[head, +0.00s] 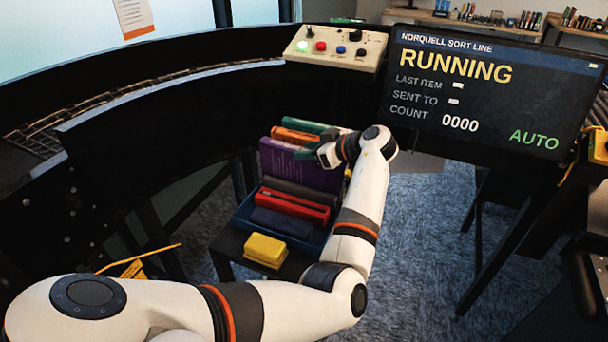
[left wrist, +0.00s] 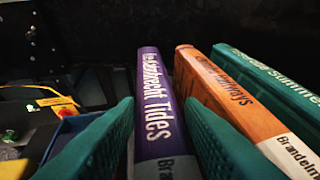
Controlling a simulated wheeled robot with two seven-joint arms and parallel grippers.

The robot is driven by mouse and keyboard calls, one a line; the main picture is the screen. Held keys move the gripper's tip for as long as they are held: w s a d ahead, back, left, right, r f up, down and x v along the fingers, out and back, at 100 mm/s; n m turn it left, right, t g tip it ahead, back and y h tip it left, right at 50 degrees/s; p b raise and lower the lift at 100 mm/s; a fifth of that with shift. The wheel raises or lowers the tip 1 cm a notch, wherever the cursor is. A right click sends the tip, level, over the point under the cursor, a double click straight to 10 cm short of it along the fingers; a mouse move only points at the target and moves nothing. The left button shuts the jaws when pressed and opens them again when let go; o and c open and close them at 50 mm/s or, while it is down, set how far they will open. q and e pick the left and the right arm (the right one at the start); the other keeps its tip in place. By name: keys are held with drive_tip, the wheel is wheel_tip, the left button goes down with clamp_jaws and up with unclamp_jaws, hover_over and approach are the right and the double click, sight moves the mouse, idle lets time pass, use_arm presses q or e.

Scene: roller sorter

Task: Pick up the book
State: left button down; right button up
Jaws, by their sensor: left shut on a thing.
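A purple book (head: 290,166) stands upright among other books in a blue bin. In the left wrist view its purple spine (left wrist: 158,100), with white lettering, lies between two green ribbed fingers. My left gripper (head: 318,155) is shut on this book, and its arm curves around the right side of the bin. The purple book shows taller than the dark and red items in front of it; whether its bottom touches the bin is hidden. My left gripper also shows in the wrist view (left wrist: 160,138). My right gripper is in neither view.
An orange book (left wrist: 235,105) and a green book (left wrist: 275,80) stand beside the purple one. The blue bin (head: 246,222) also holds a red item (head: 295,206). A yellow block (head: 265,250) sits in front. A button panel (head: 335,47) and a "RUNNING" screen (head: 485,90) stand behind.

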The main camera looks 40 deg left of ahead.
use_arm(q)
drive_tip(key=shift+r, duration=0.15)
wheel_tip(320, 180, up, 10)
drive_tip(key=b, duration=0.2)
idle(0.4)
drive_tip(key=shift+a, duration=0.1)
